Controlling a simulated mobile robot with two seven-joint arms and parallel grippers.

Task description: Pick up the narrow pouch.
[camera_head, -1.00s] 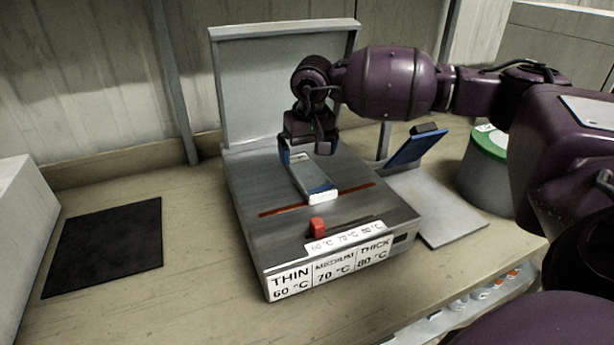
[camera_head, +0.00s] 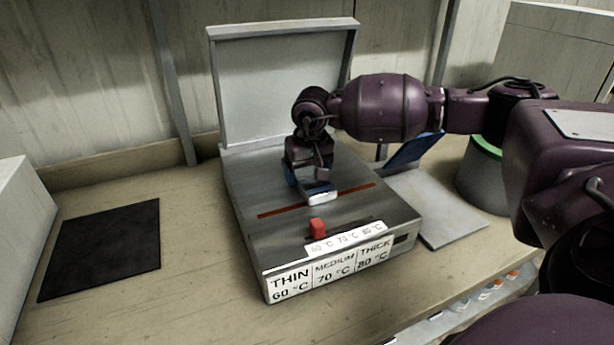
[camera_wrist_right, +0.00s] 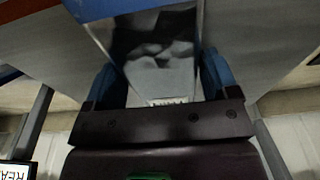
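The narrow pouch (camera_head: 322,198) lies on the grey top of the sealer (camera_head: 268,236), its white, blue-banded near end at the red strip. The rest of it is hidden under my right gripper (camera_head: 306,182), which is low over it, pointing down. In the right wrist view the pouch (camera_wrist_right: 160,60) is silvery, with a blue end. The blue fingers of my right gripper (camera_wrist_right: 160,82) stand apart, one on each side of it. Any contact between fingers and pouch is hard to tell. My left gripper is not in view.
The sealer's raised lid (camera_head: 280,85) stands behind the gripper. A red slider (camera_head: 316,226) sits in front. To the right are a grey plate with a blue upright panel (camera_head: 410,150) and a green-rimmed bin (camera_head: 480,180). A black mat (camera_head: 105,248) lies left.

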